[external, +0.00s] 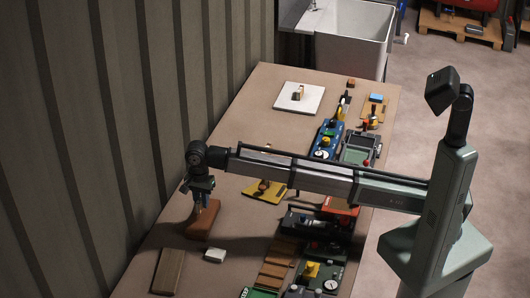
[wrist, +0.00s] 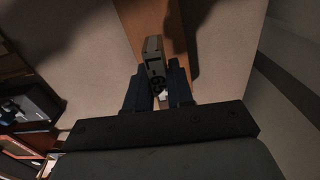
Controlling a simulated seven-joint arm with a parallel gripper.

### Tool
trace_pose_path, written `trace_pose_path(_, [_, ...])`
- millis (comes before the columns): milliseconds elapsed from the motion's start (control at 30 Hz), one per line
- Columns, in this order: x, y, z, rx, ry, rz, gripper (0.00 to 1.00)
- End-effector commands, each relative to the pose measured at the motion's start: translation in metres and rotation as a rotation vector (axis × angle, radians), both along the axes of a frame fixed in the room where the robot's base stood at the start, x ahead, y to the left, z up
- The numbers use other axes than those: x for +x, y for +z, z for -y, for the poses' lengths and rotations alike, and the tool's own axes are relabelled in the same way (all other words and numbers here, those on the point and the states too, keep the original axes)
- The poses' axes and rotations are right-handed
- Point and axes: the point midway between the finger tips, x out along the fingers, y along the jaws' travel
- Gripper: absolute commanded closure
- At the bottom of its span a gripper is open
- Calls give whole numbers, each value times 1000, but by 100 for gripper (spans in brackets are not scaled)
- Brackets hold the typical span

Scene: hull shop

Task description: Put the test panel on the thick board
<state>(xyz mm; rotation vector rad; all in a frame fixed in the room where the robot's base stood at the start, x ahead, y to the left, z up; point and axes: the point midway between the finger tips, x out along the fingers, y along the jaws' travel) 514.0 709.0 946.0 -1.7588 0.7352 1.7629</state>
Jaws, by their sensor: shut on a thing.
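My gripper (wrist: 160,100) is shut on a small grey-beige piece with dark marks, which I take for the test panel (wrist: 153,58). In the external view my gripper (external: 204,205) points down over a reddish-brown board (external: 197,232), which looks thick and is probably the thick board. In the wrist view this board (wrist: 145,14) shows as an orange-brown strip beyond the held piece. The held piece is mostly hidden by the fingers in the external view. I cannot tell whether it touches the board.
A darker wooden board (external: 168,270) lies nearer the front, beside a small white block (external: 215,255). A yellow plate (external: 265,190) and several tools and boxes lie to the right. A white square plate (external: 285,98) is at the back. The ribbed wall borders the left.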

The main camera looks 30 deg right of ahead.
Motion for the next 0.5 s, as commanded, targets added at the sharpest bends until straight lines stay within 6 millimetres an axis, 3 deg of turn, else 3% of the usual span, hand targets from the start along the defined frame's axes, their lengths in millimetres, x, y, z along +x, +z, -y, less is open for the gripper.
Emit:
trace_pose_path(333, [0, -34, 0, -1, 1, -1, 100])
trace_pose_path(500, [0, -40, 0, 1, 1, 1, 100])
